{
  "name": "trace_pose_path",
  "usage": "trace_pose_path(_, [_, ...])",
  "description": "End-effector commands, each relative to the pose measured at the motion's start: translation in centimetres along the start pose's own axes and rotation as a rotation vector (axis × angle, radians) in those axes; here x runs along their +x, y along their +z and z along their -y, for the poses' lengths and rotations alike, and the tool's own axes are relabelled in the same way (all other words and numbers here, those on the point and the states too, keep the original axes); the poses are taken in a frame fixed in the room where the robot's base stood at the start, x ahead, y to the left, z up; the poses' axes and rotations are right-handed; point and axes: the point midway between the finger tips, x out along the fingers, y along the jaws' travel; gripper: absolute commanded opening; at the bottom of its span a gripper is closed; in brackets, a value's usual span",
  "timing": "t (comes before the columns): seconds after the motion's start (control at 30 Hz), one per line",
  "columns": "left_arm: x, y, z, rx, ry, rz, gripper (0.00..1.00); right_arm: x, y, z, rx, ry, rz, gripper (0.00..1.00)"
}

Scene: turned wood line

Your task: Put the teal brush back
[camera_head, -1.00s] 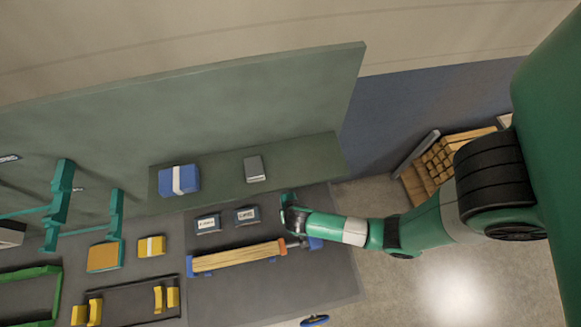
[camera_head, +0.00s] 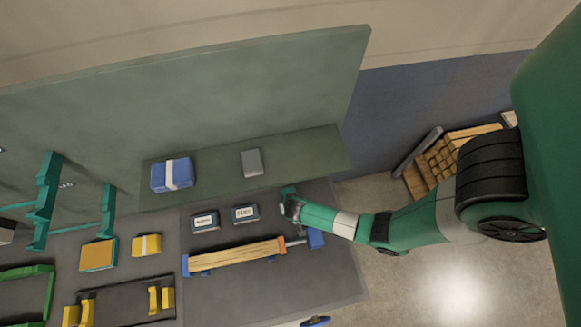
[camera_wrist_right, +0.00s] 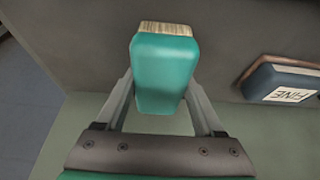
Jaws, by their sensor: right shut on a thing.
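The teal brush (camera_wrist_right: 163,75) is held in my right gripper (camera_wrist_right: 160,98); the fingers press on both sides of its teal body, and its pale bristles face the top of the wrist view. In the head view my right gripper (camera_head: 290,203) is above the bench top (camera_head: 300,280), near the front edge of the green shelf, right of the block labelled FINE. A small part of the teal brush (camera_head: 287,190) shows past the gripper there. My left gripper is not in view.
The block labelled FINE (camera_head: 245,213) lies just left of the gripper, with another labelled block (camera_head: 205,221) beyond it. A wooden piece in a clamp (camera_head: 237,258) lies in front. The green shelf (camera_head: 300,160) carries a blue bundle (camera_head: 172,174) and a grey box (camera_head: 252,162).

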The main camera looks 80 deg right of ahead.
Motion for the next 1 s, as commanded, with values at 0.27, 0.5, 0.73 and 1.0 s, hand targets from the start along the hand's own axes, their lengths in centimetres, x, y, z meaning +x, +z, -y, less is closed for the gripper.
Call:
trace_pose_path(0.27, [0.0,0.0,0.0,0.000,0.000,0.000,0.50,0.1,0.0,0.0,0.000,0.000,0.000,0.99])
trace_pose_path(0.5, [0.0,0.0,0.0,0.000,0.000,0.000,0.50,-0.1,0.0,0.0,0.000,0.000,0.000,0.99])
trace_pose_path(0.73, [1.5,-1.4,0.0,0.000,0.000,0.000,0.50,-4.0,-0.3,0.0,-0.002,-0.002,-0.001,0.99])
trace_pose_path(1.0, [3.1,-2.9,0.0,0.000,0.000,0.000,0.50,-10.3,-0.2,0.1,-0.002,-0.003,-0.001,0.99])
